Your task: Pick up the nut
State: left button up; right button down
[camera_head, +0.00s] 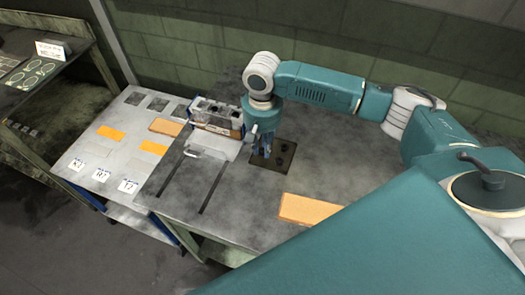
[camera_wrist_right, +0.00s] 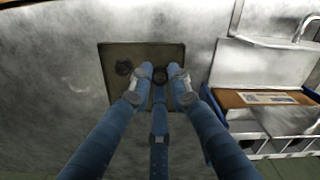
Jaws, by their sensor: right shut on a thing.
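My right gripper (camera_head: 258,150) points down over a dark square plate (camera_head: 286,160) set on the grey table. It is shut on the nut, a small dark round piece (camera_wrist_right: 160,74) between its blue fingertips (camera_wrist_right: 160,84) in the right wrist view. The nut appears to be at or just above the plate (camera_wrist_right: 150,51); I cannot tell whether they touch. Another dark round piece or hole (camera_wrist_right: 123,68) shows on the plate to the left. In the head view the fingers hide the nut. My left gripper is not in view.
An orange block (camera_head: 307,210) lies at the table's front. A lower table (camera_head: 125,142) with orange blocks and labels is at the left. The table right of the plate is clear.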

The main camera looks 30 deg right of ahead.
aim_at(263, 150)
notch_tip(263, 150, up, 18)
jog(key=b, duration=0.1)
jog(key=shift+f, duration=0.15)
